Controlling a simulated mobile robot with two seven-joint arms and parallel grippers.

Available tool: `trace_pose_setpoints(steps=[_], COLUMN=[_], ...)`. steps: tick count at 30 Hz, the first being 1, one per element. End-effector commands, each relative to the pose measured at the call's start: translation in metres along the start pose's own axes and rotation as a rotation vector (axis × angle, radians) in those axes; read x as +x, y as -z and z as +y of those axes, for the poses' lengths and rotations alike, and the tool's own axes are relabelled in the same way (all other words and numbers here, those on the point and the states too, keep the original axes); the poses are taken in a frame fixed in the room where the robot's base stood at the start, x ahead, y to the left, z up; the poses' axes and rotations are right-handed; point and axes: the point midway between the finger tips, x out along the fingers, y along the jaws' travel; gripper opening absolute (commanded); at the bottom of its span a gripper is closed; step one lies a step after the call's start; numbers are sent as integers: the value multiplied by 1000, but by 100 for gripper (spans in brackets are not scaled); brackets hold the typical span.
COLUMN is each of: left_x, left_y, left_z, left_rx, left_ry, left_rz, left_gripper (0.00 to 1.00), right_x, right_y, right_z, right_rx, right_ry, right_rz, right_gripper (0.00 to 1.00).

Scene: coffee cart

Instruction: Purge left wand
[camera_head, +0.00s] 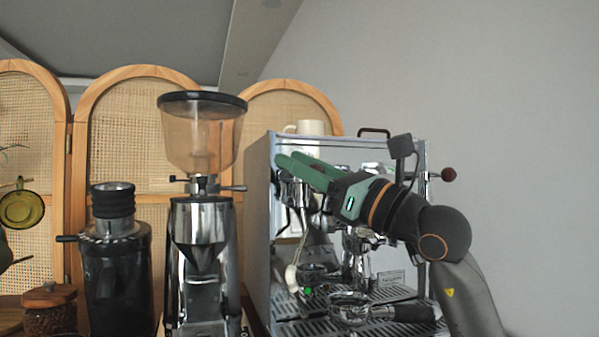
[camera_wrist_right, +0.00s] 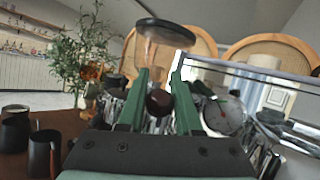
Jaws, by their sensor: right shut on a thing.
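The chrome espresso machine (camera_head: 258,220) stands right of centre in the head view. My right gripper (camera_head: 284,161) reaches in from the right to the machine's upper left front. In the right wrist view its green fingers (camera_wrist_right: 159,82) are shut on a dark round knob (camera_wrist_right: 158,102), the left steam knob. The fingers hide this knob in the head view. The left wand (camera_head: 292,277) hangs below the gripper at the machine's left front, its pale lower part above the drip tray (camera_head: 300,328). My left gripper is not in view.
A grinder with a tinted hopper (camera_head: 200,135) stands close left of the machine. A portafilter (camera_head: 405,312) is low at the front right. A second knob (camera_head: 448,174) juts out at the machine's right. A pressure gauge (camera_wrist_right: 222,115) is beside the right finger.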

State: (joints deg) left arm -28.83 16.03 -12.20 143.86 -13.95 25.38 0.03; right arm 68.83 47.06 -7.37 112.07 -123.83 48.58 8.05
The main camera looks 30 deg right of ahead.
Motion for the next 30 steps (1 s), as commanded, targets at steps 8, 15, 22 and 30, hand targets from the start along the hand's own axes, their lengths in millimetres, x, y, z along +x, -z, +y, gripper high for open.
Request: trace_pose_setpoints(steps=[8,15,22,30], left_x=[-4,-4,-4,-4], left_y=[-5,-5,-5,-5], left_z=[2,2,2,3], left_rx=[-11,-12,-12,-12], left_ry=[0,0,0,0], left_rz=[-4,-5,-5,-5], left_gripper=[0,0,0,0], right_x=[-1,0,0,0], right_y=[3,2,3,2], right_z=[1,2,2,1], right_rx=[-19,-21,-21,-22], right_ry=[-6,-7,-7,-6], right_rz=[-25,-29,-29,-30], right_gripper=[0,0,37,62])
